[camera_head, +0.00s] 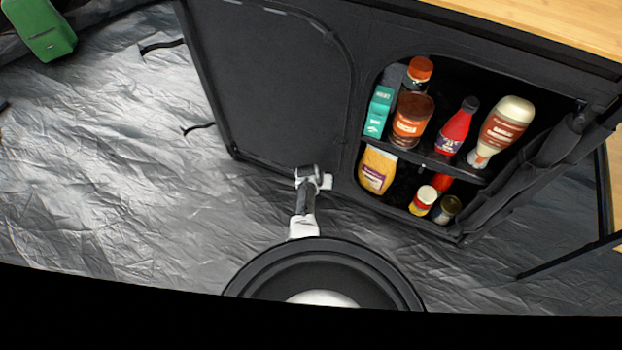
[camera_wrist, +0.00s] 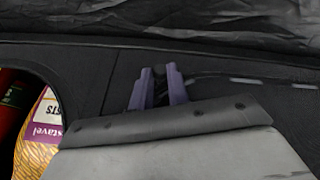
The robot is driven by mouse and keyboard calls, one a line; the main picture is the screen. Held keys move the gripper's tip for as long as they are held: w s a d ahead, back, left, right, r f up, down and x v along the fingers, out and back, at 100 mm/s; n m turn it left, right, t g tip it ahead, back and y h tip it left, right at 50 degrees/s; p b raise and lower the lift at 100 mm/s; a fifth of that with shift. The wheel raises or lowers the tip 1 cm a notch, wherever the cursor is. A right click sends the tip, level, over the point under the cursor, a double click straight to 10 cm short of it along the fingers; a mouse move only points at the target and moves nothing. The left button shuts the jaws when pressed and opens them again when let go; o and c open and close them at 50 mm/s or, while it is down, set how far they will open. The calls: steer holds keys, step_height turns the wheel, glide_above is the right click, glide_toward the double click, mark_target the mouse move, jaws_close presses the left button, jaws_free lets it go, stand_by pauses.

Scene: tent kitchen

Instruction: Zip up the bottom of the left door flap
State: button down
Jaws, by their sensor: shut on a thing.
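The left door flap (camera_head: 275,85) is a dark panel on the front of a black fabric cabinet. A curved seam edges it at the top and right, and it covers its side of the cabinet. My gripper (camera_head: 312,172) is at the panel's bottom edge, near its lower right corner. In the wrist view, the two purple fingers of my gripper (camera_wrist: 158,88) are close together against the dark fabric, shut on a zip pull too small and dark to make out. A dashed pale line (camera_wrist: 262,82) runs along the fabric to the right of the fingers.
The right compartment is open, with a brown jar (camera_head: 411,118), a red bottle (camera_head: 457,127), a white bottle (camera_head: 503,128) and a yellow packet (camera_head: 377,169). The packet (camera_wrist: 38,140) shows left in the wrist view.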

steer(key=shift+d, duration=0.2)
steer(key=c, duration=1.3)
jaws_free()
steer(key=shift+p+v, duration=6.9)
steer(key=shift+p, duration=0.6)
